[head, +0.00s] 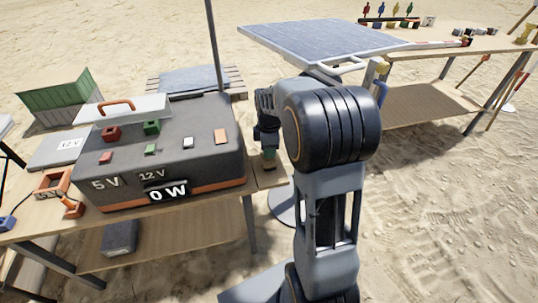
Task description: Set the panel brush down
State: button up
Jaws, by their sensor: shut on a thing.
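My gripper (267,141) points down at the right end of the near workbench (267,181), partly hidden by my own arm. It is shut on the panel brush, of which only a small green and tan piece (269,159) shows below the fingers. The rest of the brush is hidden. The piece is at or just above the bench's right edge; I cannot tell whether it touches the wood. The solar panel (320,38) stands tilted behind my arm.
A grey power box (170,150) marked 5 V, 12 V and 0 W fills most of the bench left of my gripper. Orange tools (70,207) lie at its front left. A second table (425,52) with small items stands at the back right. Sand is open at right.

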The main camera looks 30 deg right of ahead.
jog(key=shift+f, duration=0.9)
jog(key=shift+f, duration=0.15)
jog(key=o, duration=0.9)
jog(key=shift+o, duration=0.2)
